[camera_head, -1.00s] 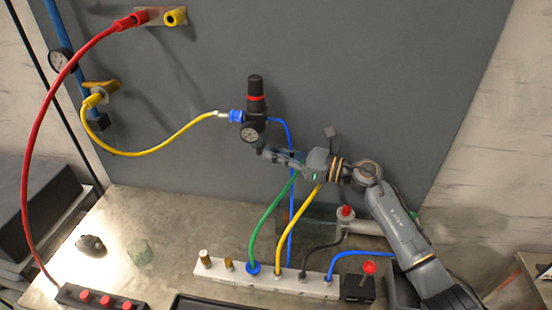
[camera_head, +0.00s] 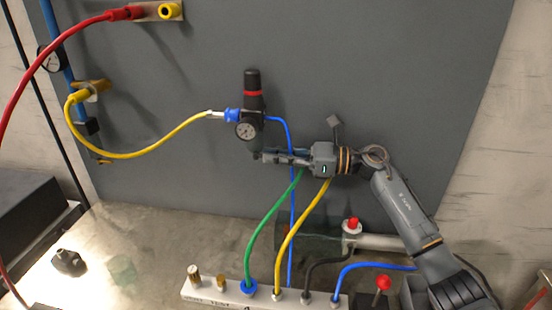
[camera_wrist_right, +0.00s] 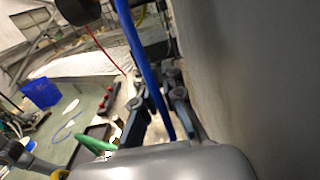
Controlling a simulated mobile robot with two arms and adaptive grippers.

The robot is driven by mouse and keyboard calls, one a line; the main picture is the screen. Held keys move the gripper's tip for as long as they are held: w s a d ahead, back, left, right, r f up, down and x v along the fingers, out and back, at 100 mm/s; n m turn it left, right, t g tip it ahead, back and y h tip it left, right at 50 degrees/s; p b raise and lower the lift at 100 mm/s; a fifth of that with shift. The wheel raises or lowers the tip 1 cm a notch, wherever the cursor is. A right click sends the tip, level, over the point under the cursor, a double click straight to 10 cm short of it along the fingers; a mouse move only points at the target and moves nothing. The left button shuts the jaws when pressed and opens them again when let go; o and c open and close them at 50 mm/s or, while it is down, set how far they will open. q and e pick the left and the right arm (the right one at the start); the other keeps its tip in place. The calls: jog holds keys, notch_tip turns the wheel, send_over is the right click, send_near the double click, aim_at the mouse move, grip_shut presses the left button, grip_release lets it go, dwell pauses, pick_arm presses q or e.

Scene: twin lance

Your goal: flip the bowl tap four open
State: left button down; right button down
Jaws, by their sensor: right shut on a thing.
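The regulator (camera_head: 253,103) with its gauge and dark bowl (camera_head: 253,143) hangs on the grey panel, with a yellow hose on its left and a blue hose on its right. The bowl tap at its lower end is small and mostly hidden by my fingers; I cannot make out its angle. My right gripper (camera_head: 264,156) comes in from the right, about level, and is shut on the bowl tap just under the bowl. In the right wrist view its fingers (camera_wrist_right: 150,100) show with a blue hose crossing close by. My left gripper is not in view.
The blue hose (camera_head: 290,215) passes down by my right fingers. Green (camera_head: 262,222) and yellow (camera_head: 302,225) hoses rise from the white manifold (camera_head: 212,298) towards my gripper. A red-capped fitting (camera_head: 352,224) stands under my right arm.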

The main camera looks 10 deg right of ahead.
jog(key=c, duration=1.5)
grip_release()
jog(key=shift+o, duration=0.2)
jog(key=v, duration=1.2)
